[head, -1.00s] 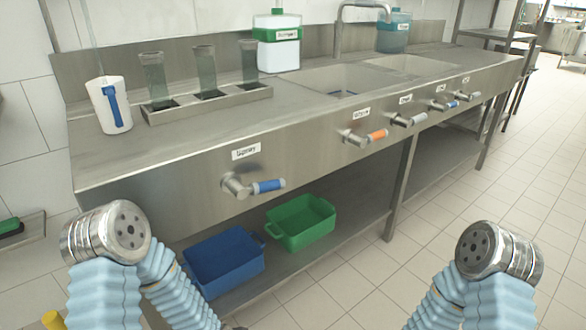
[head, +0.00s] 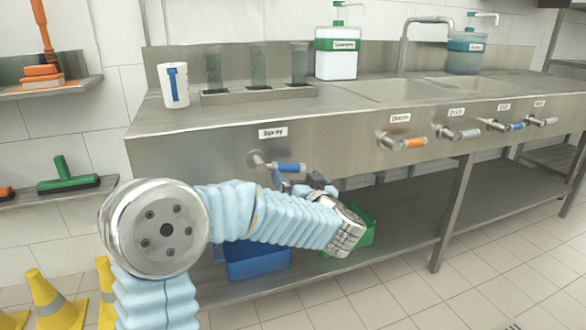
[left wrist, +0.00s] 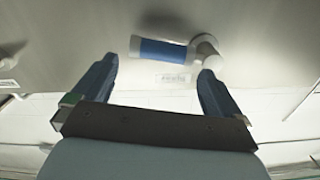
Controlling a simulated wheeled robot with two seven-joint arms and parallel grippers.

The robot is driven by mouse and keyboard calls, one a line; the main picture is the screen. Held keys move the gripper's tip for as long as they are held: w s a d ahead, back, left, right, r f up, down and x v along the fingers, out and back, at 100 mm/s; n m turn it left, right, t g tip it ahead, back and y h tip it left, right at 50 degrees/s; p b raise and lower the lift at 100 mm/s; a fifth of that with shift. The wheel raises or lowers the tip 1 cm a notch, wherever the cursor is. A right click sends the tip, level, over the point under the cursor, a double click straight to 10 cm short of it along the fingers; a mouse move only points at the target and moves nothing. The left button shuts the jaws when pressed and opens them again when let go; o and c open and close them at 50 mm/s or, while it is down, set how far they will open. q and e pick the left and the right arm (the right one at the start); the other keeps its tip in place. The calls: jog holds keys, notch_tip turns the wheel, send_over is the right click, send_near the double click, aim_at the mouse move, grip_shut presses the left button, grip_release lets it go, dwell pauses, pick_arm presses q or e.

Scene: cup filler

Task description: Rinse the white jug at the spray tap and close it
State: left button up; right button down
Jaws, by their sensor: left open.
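The white jug (head: 168,90) with a blue handle stands upright at the left end of the steel counter. The spray tap (head: 258,161) is on the counter's front panel under a label, its blue lever (head: 291,168) pointing right, roughly level. My left gripper (head: 297,182) is just below and in front of this lever, partly hidden by its own wrist. In the left wrist view the blue lever (left wrist: 163,52) and its metal body lie ahead of the open, empty fingers (left wrist: 158,68); I cannot tell whether they touch. My right gripper is out of view.
A rack with three dark glass cups (head: 258,92) stands beside the jug. Other taps with an orange lever (head: 414,142), grey and blue levers line the panel rightward. A blue bin (head: 255,262) and a green bin (head: 362,235) sit on the shelf below. Yellow cones (head: 52,300) stand at left.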

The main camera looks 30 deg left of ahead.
aim_at(290, 168)
pick_arm(q)
jog(key=x, duration=0.7)
jog(key=shift+c, duration=0.5)
jog(key=c, duration=1.1)
jog(key=shift+d+r+n+p, duration=0.15)
jog(key=shift+r+n, duration=0.25)
jog(key=shift+n, duration=0.3)
jog(key=shift+a+r+n+p, duration=0.15)
jog(key=shift+r+n, duration=0.3)
jog(key=shift+n, duration=0.25)
jog(key=o, duration=1.2)
jog(key=shift+d, duration=0.1)
jog(key=shift+s+d, duration=0.1)
jog(key=v, duration=1.3)
jog(key=shift+s+d+b, duration=0.15)
jog(key=shift+s+b, duration=0.1)
jog(key=shift+b, duration=0.05)
